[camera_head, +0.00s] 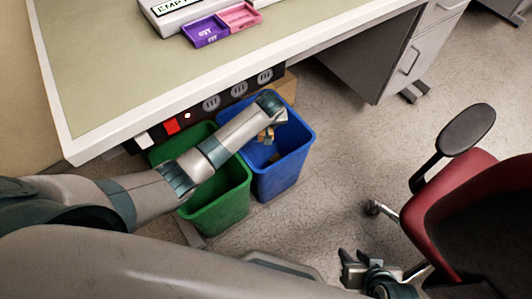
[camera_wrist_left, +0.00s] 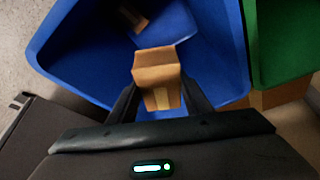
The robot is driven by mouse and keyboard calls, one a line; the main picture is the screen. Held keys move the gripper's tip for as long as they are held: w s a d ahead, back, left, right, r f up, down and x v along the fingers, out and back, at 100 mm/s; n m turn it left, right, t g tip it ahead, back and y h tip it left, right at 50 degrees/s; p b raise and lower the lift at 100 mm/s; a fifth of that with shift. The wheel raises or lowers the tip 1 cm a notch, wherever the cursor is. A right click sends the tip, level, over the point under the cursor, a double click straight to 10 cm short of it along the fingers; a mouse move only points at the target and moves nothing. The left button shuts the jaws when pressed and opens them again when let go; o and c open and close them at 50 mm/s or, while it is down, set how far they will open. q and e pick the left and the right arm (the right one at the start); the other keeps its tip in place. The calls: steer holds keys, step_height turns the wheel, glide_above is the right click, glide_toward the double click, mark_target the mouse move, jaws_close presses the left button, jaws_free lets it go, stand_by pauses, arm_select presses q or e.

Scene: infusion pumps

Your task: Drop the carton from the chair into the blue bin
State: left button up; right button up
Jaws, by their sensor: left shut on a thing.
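The carton (camera_wrist_left: 157,78), a small brown box, is held between the two dark fingers of my left gripper (camera_wrist_left: 160,95). In the left wrist view it is over the open inside of the blue bin (camera_wrist_left: 215,55). In the head view my left arm reaches across the green bin to the blue bin (camera_head: 285,172), and my left gripper (camera_head: 267,134) points down at its mouth, partly hidden by the wrist. The red chair (camera_head: 440,200) is at the right; no carton shows on its visible part. My right gripper (camera_head: 352,262) is low beside the chair, its fingers apart and empty.
The green bin (camera_head: 220,205) stands left of the blue bin, beside the desk (camera_head: 120,80). A brown item (camera_wrist_left: 132,18) lies inside the blue bin. Another brown box (camera_head: 287,86) is behind the bins. Open floor (camera_head: 345,150) lies between bins and chair.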

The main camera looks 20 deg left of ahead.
arm_select(q)
steer(key=shift+f, duration=0.25)
arm_select(e)
steer(key=shift+w+a+r+t, duration=0.1)
steer(key=shift+w+a+t, duration=0.25)
steer(key=shift+a, duration=0.25)
arm_select(q)
steer(key=o, duration=1.1)
steer(key=shift+r, duration=0.1)
steer(key=shift+s+d+r, duration=0.15)
steer(key=shift+s+r, duration=0.05)
steer(key=shift+r, duration=0.3)
steer(key=p+v, duration=0.1)
steer(key=v, duration=0.4)
steer(key=shift+s+r, duration=0.1)
steer(key=shift+r, duration=0.1)
steer(key=shift+s+r+p, duration=0.15)
steer(key=shift+r+p, duration=0.2)
arm_select(e)
steer(key=d, duration=0.1)
steer(key=s+d+g, duration=0.1)
steer(key=d, duration=0.1)
steer(key=shift+s+f+g+h, duration=0.2)
steer(key=shift+f+g+h, duration=0.05)
steer(key=shift+g+h, duration=0.1)
